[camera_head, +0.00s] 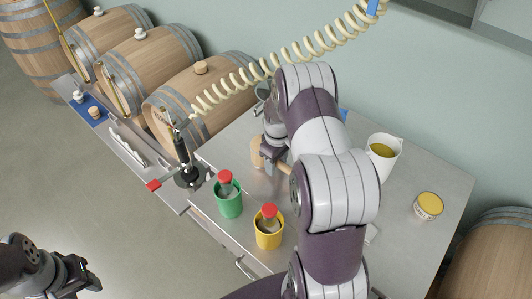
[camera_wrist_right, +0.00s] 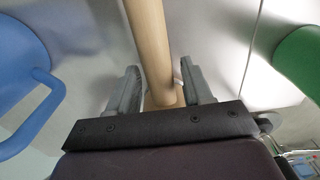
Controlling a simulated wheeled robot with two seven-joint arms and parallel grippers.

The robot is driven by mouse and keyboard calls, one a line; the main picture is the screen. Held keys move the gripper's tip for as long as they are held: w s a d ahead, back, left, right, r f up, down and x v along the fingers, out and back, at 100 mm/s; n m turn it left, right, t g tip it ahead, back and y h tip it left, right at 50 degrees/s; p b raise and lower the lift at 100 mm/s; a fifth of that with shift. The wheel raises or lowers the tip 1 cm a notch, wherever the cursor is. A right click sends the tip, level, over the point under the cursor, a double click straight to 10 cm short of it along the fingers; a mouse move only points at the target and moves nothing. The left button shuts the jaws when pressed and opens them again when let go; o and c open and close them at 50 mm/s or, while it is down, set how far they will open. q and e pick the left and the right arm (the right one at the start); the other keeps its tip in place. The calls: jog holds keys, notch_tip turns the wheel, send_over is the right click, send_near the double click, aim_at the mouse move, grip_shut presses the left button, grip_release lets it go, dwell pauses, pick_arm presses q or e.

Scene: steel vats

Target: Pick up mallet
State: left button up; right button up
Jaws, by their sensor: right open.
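The wooden mallet (camera_head: 257,152) is on the steel table, partly covered by my right arm and gripper in the head view. In the right wrist view a pale wooden shaft, apparently its handle (camera_wrist_right: 150,45), runs between the two fingers. My right gripper (camera_wrist_right: 163,85) is open, with a finger on each side of the shaft and visible gaps beside it. In the head view the right gripper (camera_head: 270,155) is at the mallet, below my wrist. My left gripper (camera_head: 85,275) is at the lower left, off the table; its jaws are unclear.
A green cup (camera_head: 230,204) and a yellow cup (camera_head: 268,238), each holding a red-topped item, stand near the front edge. A white jug (camera_head: 383,160) and yellow-lidded tub (camera_head: 428,205) stand right. A coiled hose (camera_head: 270,68) hangs behind. Barrels (camera_head: 200,95) line the back left.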

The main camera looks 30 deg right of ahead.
grip_shut()
jog(key=shift+r, duration=0.1)
jog(key=shift+w+r, duration=0.1)
jog(key=shift+r, duration=0.05)
jog(key=shift+r+b, duration=0.3)
jog(key=shift+r, duration=0.35)
jog(key=r, duration=0.2)
jog(key=shift+s+d+r+b, duration=0.1)
jog(key=shift+s+r+b, duration=0.2)
jog(key=shift+r+b, duration=0.1)
jog(key=s+d+r, duration=0.1)
jog(key=s+r, duration=0.1)
jog(key=s, duration=0.1)
jog(key=s+r+b, duration=0.1)
jog(key=s+r, duration=0.1)
jog(key=s, duration=0.2)
jog(key=s+d+r+b, duration=0.1)
jog(key=s+r, duration=0.1)
jog(key=s, duration=0.2)
jog(key=shift+d+r, duration=0.3)
jog(key=shift+w, duration=0.1)
